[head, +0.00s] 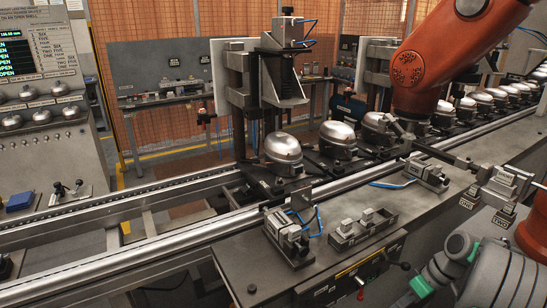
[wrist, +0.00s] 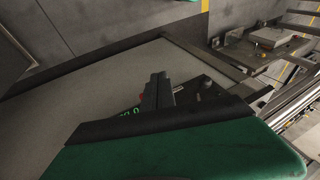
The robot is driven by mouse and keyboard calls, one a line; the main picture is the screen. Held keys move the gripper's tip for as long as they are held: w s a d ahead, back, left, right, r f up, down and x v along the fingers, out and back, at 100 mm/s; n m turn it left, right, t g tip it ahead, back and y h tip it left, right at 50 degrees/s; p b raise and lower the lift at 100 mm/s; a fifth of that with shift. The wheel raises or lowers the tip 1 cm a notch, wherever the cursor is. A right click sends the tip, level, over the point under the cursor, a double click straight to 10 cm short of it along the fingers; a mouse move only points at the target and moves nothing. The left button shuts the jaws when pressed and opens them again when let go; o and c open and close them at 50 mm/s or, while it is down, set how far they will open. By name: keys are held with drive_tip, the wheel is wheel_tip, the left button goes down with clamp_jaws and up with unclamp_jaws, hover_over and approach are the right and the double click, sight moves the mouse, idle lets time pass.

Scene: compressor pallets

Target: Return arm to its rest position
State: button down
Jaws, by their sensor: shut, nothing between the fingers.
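My grey arm with green caps shows folded at the lower right of the head view; my gripper cannot be made out there. In the wrist view, my gripper (wrist: 158,90) shows as dark fingers close together, shut with nothing between them. A large green and black part fills the foreground of that view and hides what is below. The fingers are over a plain grey surface, and I see no object touching them.
A conveyor (head: 150,205) with several silver compressors (head: 283,150) crosses the head view. In front is a bench (head: 240,270) with fixtures (head: 362,228). An orange robot arm (head: 425,65) hangs at upper right. A control panel (head: 45,110) stands left.

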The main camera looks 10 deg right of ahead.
drive_tip(key=w+a+r+m+h+p, duration=0.1)
drive_tip(key=w+a+r+h+p, duration=0.1)
drive_tip(key=a+r, duration=0.65)
drive_tip(key=s+a+r+m+t+h+p, duration=0.1)
drive_tip(key=s+a+r+p, duration=0.1)
drive_tip(key=s+a+r, duration=0.2)
drive_tip(key=s+a+r+m+t+h+p, duration=0.1)
drive_tip(key=s+a+r, duration=0.4)
drive_tip(key=a, duration=0.6)
drive_tip(key=shift+s+a+m+h+p, duration=0.2)
drive_tip(key=shift+s+m+h+p, duration=0.3)
drive_tip(key=shift+m, duration=0.3)
